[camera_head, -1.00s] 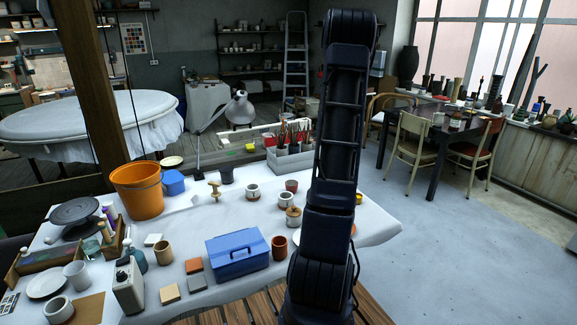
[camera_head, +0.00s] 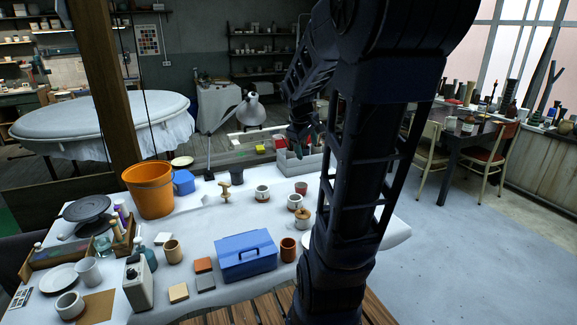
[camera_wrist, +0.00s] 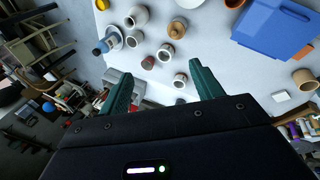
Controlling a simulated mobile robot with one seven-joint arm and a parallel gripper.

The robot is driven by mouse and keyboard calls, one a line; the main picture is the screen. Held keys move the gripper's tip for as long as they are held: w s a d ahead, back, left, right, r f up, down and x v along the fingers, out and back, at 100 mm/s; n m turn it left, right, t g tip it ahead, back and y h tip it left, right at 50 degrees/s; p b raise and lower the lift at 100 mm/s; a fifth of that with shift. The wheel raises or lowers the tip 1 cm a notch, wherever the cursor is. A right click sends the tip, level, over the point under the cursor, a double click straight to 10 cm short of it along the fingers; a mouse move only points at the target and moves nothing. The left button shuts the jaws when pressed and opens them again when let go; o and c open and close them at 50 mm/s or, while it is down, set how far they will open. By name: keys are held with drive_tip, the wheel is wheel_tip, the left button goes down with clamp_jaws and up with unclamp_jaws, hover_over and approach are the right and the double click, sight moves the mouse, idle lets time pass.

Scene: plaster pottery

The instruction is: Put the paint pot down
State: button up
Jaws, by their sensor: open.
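My gripper (camera_wrist: 162,85) is open in the wrist view, its two green fingers apart with nothing held between them. In the head view my gripper (camera_head: 300,136) hangs over the far side of the table, by the grey caddy. Small pots stand on the white table below: a white pot (camera_head: 263,193), another white pot (camera_head: 295,202), a terracotta pot (camera_head: 301,187) and a lidded jar (camera_head: 302,217). I cannot tell which one is the paint pot. In the wrist view a white pot (camera_wrist: 180,80) shows near the right finger, apparently well below it.
A blue toolbox (camera_head: 246,256) and a brown cup (camera_head: 288,249) stand at the front. An orange bucket (camera_head: 149,190) stands at the left. The grey caddy (camera_head: 290,163) is at the back edge. White cloth is bare around the middle. My arm hides the table's right part.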

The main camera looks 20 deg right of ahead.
drive_tip(key=s+a+r+m+t+y, duration=0.1)
drive_tip(key=s+a+m+y, duration=0.2)
drive_tip(key=s+a, duration=0.9)
drive_tip(key=shift+s+a+r+m+t, duration=0.4)
drive_tip(key=shift+s+m, duration=0.7)
drive_tip(key=shift+s, duration=0.25)
